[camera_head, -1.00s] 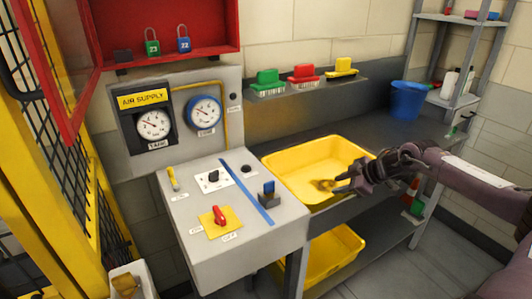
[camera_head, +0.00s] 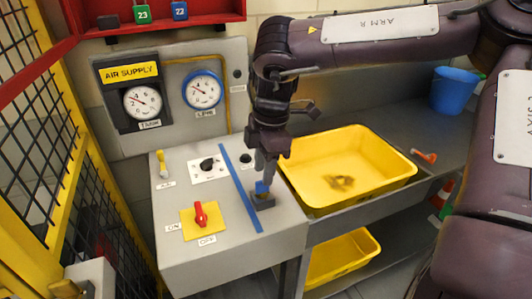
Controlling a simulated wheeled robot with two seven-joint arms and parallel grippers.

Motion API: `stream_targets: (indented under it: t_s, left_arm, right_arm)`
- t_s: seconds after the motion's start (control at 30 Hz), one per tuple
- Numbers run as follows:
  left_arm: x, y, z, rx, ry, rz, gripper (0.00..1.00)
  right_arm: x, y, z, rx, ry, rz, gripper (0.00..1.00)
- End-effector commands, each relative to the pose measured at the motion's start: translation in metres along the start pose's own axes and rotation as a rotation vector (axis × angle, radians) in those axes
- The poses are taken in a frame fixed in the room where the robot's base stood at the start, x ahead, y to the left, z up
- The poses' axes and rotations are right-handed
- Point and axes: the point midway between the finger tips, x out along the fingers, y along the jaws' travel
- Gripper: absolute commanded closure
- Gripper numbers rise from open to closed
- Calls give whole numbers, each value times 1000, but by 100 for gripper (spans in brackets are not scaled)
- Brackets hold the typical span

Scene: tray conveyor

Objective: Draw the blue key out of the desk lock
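The blue key (camera_head: 261,187) stands upright in a small dark grey lock block (camera_head: 264,203) on the light grey desk panel, right of the blue stripe. My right gripper (camera_head: 264,177) points down directly over the key, its fingers at the key's top. The fingers hide part of the key, and I cannot tell whether they are closed on it. My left gripper is not in view.
A red switch (camera_head: 201,215) on a yellow plate, a black knob (camera_head: 207,164) and a yellow lever (camera_head: 161,162) share the desk panel (camera_head: 175,255). A yellow bin (camera_head: 388,185) stands right of it. Two gauges are behind. A blue bucket (camera_head: 453,91) is at the back right.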

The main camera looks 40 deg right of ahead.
Motion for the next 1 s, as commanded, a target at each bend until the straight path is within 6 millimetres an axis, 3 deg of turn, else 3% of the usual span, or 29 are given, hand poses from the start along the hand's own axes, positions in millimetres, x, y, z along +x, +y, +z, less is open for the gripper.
stream_targets:
  t_s: [0.3, 0.67, 0.93, 1.0]
  left_arm:
    - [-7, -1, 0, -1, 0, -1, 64]
    - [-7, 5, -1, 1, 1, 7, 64]
    - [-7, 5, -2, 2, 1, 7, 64]
    - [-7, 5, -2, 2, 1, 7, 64]
  right_arm:
    - [42, 0, 0, 0, 0, -1, 65]
    - [48, 1, 0, -1, 2, 3, 65]
    - [48, 1, 0, 0, 2, 3, 98]
    - [48, 1, 0, 0, 2, 3, 100]
